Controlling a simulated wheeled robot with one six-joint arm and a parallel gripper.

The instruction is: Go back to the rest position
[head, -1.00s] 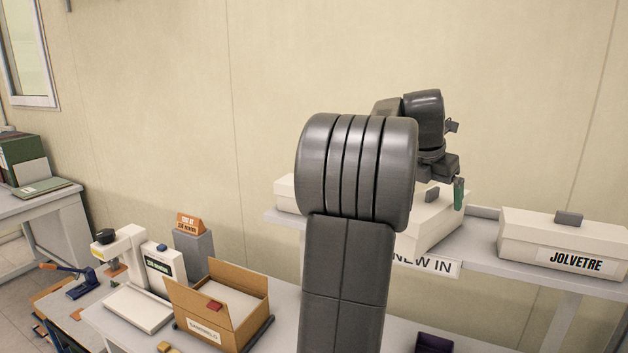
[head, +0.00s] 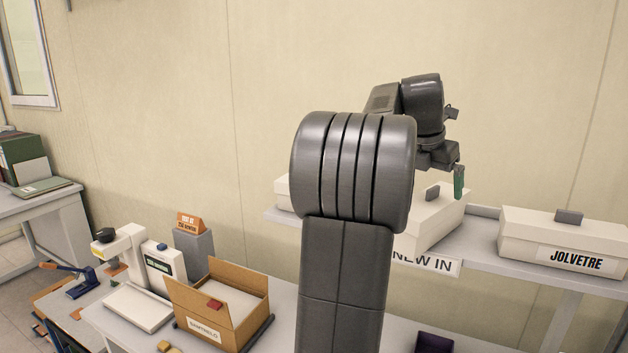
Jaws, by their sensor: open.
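My gripper (head: 459,181) is at the right of centre in the head view, above the shelf and beside the lidded white box (head: 430,225). One green-tipped finger shows, pointing down. It holds nothing that I can see. My raised arm covers the middle of the view and hides part of that box and of the shelf.
The shelf (head: 483,250) also bears a white box marked JOLVETRE (head: 560,243) at right. Below, the table bears an open cardboard box (head: 245,325), a white testing machine (head: 120,255), a grey block (head: 195,248) and a dark purple tray (head: 434,343). Free air lies above the shelf.

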